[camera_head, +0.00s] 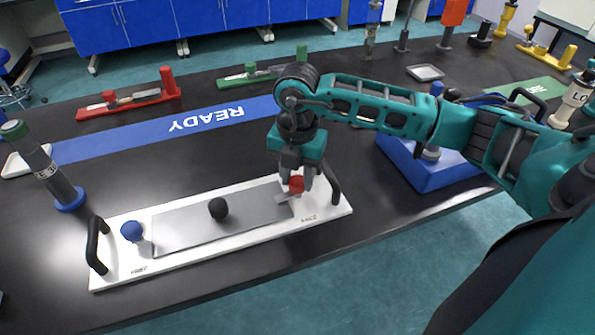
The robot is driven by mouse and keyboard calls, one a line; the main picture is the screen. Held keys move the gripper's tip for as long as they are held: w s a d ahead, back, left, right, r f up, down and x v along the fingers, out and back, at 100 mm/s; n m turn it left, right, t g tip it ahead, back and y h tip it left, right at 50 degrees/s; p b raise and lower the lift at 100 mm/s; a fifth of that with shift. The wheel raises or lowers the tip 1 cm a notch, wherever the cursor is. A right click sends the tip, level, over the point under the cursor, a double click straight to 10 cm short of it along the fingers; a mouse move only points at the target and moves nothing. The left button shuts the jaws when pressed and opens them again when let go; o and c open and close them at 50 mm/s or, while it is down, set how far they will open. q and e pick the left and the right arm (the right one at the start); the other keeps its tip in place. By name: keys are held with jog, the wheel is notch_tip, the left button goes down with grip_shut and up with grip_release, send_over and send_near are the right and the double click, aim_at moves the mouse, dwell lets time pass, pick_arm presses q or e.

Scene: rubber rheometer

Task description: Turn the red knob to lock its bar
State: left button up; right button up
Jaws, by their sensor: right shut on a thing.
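A white board (200,257) with a black handle at each end lies near the front edge of the black table. A grey plate (180,226) with a black ball knob (218,208) lies on it. The red knob (296,184) is at the board's right end, with a small metal bar (284,197) beside it reaching the plate's right edge. A blue knob (132,230) stands at the left end. My right gripper (296,186) points down and is shut on the red knob, its fingers partly hiding it. My left gripper is not in view.
A blue box (420,172) stands right of the board, under my right arm. A blue READY strip (150,132) runs behind the board. A grey cylinder on a blue base (58,182) stands at left. Red (130,100) and green (262,70) holders lie farther back.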

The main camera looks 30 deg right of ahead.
aim_at(298, 180)
jog(key=shift+m, duration=0.5)
jog(key=o, duration=1)
jog(key=shift+o, duration=0.2)
jog(key=shift+r, duration=0.1)
notch_tip(298, 180, up, 13)
jog(key=p, duration=0.1)
dwell(0.4)
